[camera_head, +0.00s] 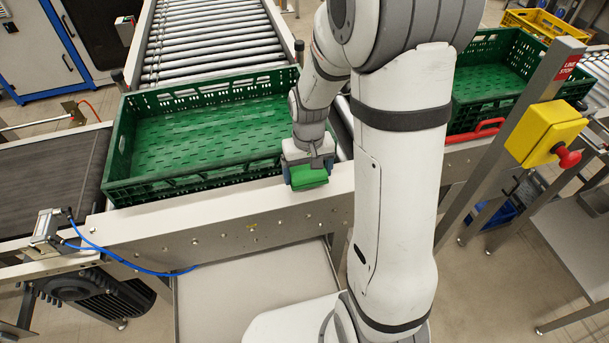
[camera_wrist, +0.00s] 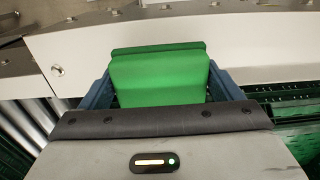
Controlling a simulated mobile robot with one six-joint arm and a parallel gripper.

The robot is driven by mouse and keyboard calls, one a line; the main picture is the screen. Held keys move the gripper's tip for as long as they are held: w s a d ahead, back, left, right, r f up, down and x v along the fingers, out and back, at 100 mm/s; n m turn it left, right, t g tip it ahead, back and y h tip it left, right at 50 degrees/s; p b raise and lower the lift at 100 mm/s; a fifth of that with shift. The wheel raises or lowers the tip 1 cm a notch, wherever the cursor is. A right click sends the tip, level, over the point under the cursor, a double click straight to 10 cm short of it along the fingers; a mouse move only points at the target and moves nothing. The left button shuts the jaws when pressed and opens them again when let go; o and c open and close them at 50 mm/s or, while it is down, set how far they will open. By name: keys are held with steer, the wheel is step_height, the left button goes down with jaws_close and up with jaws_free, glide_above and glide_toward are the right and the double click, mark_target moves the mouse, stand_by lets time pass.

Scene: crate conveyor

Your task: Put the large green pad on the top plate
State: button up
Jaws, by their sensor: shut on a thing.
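My gripper (camera_head: 306,178) is shut on a bright green pad (camera_head: 309,180). In the wrist view, the pad (camera_wrist: 158,76) sits between the two blue fingers of my gripper (camera_wrist: 160,88). The gripper points down over the near side of the conveyor, at the front right corner of a green crate. A pale flat top plate (camera_head: 225,202) runs along the conveyor's near edge, and it also shows beyond the pad in the wrist view (camera_wrist: 255,45). The pad is over or beside this plate; I cannot tell whether they touch.
The empty green crate (camera_head: 200,180) stands left of my gripper. A second green crate (camera_head: 468,122) is behind my arm at the right. A yellow stop box (camera_head: 545,132) with a red button stands on a post at the right. A blue hose (camera_head: 120,262) hangs at the lower left.

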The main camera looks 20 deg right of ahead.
mark_target(308, 170)
steer(key=shift+f, duration=1.2)
steer(key=shift+f, duration=0.1)
steer(key=o, duration=0.9)
steer(key=shift+c, duration=0.2)
steer(key=shift+w+r, duration=0.1)
steer(key=shift+r, duration=0.55)
step_height(308, 170, up, 11)
steer(key=shift+b, duration=0.5)
steer(key=s+r+t, duration=0.1)
steer(key=s+r, duration=0.2)
steer(key=s, duration=0.4)
steer(key=s+r+t, duration=0.2)
steer(key=s+r, duration=0.2)
steer(key=s, duration=0.4)
steer(key=shift+s+a, duration=0.25)
